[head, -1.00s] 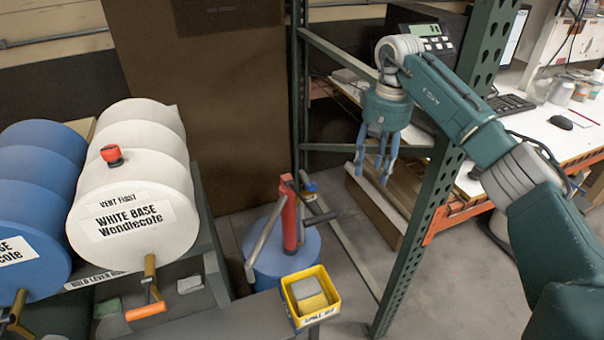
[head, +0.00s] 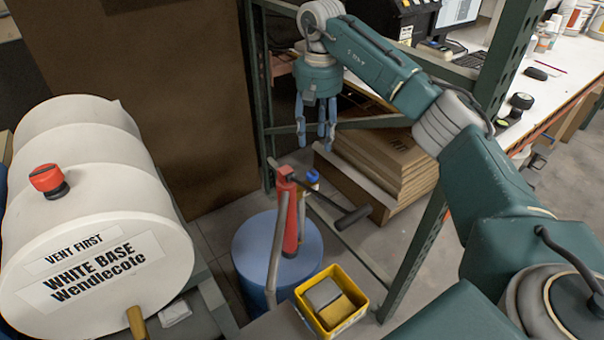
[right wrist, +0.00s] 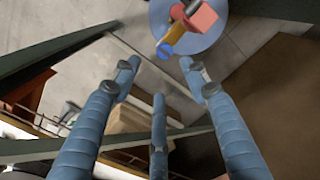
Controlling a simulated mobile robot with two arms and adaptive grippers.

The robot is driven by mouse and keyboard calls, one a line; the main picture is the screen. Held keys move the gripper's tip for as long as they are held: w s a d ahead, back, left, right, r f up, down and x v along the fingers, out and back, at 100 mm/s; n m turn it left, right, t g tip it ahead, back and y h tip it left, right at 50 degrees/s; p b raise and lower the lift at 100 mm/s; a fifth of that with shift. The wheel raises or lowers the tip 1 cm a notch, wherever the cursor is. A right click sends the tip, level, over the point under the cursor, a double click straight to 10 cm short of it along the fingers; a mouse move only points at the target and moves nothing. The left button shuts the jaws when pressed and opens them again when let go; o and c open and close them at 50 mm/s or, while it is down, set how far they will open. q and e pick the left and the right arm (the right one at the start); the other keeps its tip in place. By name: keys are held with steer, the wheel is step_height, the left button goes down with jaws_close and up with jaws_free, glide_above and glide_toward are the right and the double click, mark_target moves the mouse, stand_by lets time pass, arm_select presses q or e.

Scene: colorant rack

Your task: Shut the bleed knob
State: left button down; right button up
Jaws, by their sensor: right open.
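A blue knob (head: 312,178) sits on the far side of the red hand pump (head: 290,215). In the right wrist view the knob (right wrist: 165,50) shows as a blue disc on a yellow stem beside the pump's red head (right wrist: 196,20). The pump stands on a blue drum (head: 255,245). A second knob, red with a black base (head: 49,180), is on top of the white drum (head: 95,215) marked VENT FIRST. I cannot tell which is the bleed knob by a label. My right gripper (head: 316,138) is open and empty, pointing down above and beyond the pump. My left gripper is out of view.
A yellow bin (head: 331,332) stands in front of the pump. The pump's black-gripped handle (head: 353,217) juts right. A green rack post (head: 430,235) stands between the pump and my right arm. Stacked cardboard (head: 395,160) lies behind, under a white bench (head: 560,95).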

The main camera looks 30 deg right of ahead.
mark_target(312, 172)
steer(key=f, duration=0.7)
steer(key=w+f+p, duration=0.1)
steer(key=f, duration=0.3)
steer(key=shift+a, duration=0.25)
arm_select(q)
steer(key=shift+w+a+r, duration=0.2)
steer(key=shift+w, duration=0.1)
arm_select(e)
steer(key=shift+s+f, duration=0.1)
steer(key=shift+f, duration=0.4)
jaws_close()
